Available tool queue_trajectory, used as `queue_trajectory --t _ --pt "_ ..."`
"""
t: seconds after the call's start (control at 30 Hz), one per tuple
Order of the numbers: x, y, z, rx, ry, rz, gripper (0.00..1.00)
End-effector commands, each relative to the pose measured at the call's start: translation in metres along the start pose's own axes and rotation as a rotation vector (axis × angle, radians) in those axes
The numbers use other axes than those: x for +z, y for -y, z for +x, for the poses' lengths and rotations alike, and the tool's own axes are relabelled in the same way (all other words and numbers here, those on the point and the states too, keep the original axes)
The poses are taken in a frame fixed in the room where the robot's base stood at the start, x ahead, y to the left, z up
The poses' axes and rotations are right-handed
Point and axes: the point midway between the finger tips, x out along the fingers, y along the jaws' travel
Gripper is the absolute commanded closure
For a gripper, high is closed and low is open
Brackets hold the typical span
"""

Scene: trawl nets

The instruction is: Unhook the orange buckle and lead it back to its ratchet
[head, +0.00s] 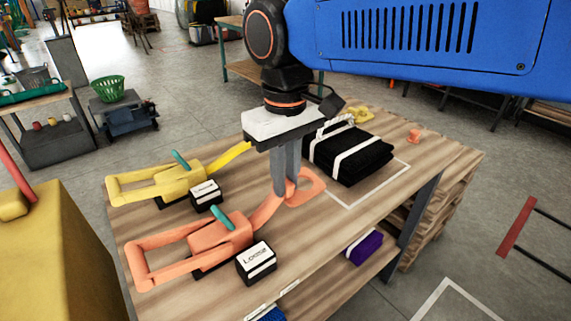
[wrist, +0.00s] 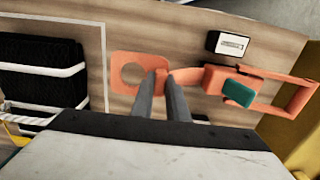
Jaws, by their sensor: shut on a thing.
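The orange buckle (head: 309,184) is a flat piece with a round hole, low over the wooden table; it also shows in the wrist view (wrist: 127,72). My gripper (head: 284,192) points down and is shut at the buckle's strap end, seen in the wrist view (wrist: 162,80) too. A short orange strap (head: 266,212) runs from the buckle to the orange ratchet (head: 221,235), which has a teal tab and a long loop handle. The ratchet lies at the table's front left. I cannot tell whether the buckle touches the table.
A yellow ratchet (head: 176,182) with its strap lies behind the orange one. Black label blocks (head: 256,262) stand beside the ratchets. A black net bundle (head: 350,155) with white bands sits in a white outline at right. A small orange piece (head: 414,135) is at the far right.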

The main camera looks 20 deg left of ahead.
Motion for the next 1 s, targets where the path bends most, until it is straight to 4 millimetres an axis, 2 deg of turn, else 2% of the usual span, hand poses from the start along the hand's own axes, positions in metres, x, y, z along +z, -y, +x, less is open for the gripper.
queue_trajectory --t 0.4,0.6,0.9,0.93,1.0 --pt "0.000 0.000 0.039 0.000 0.001 0.000 1.00" --pt "0.000 0.000 0.047 0.000 0.000 0.000 1.00" --pt "0.000 0.000 0.049 0.000 0.000 0.000 1.00" --pt "0.000 0.000 0.049 0.000 0.000 0.000 0.84" --pt "0.000 0.000 0.049 0.000 0.000 0.000 0.67"
